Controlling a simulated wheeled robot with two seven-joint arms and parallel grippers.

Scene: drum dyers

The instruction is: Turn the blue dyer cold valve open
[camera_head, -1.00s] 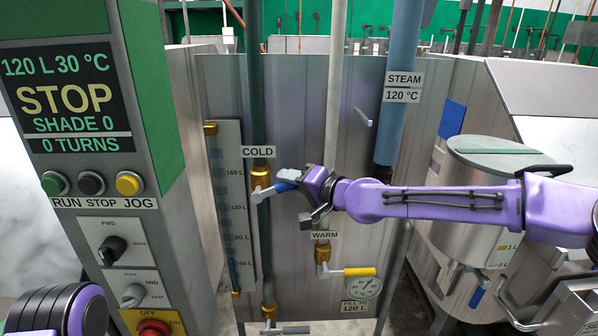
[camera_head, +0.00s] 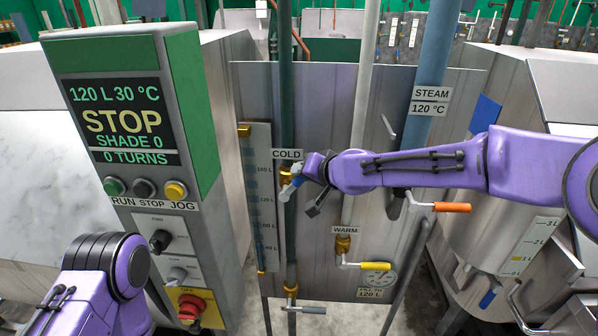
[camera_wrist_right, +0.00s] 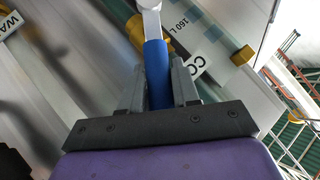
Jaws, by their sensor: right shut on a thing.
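The cold valve, a brass fitting (camera_head: 286,175) under the COLD label (camera_head: 287,155), sits on the dark green pipe. Its pale lever (camera_head: 288,192) with a blue grip (camera_head: 297,181) shows just left of my right gripper (camera_head: 302,184). My right gripper is shut on the blue grip. In the right wrist view, the blue grip (camera_wrist_right: 157,72) lies between the two fingers (camera_wrist_right: 160,88), with the pale lever beyond it. The gripper hides part of the grip in the head view. My left arm shows at lower left, its gripper out of view.
The control panel (camera_head: 135,120) reads STOP, 120 L and 30 °C. The warm valve's yellow lever (camera_head: 375,266) is below my right arm. The steam valve's orange lever (camera_head: 452,207) is just under the forearm. A sight gauge (camera_head: 259,190) stands left of the cold pipe.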

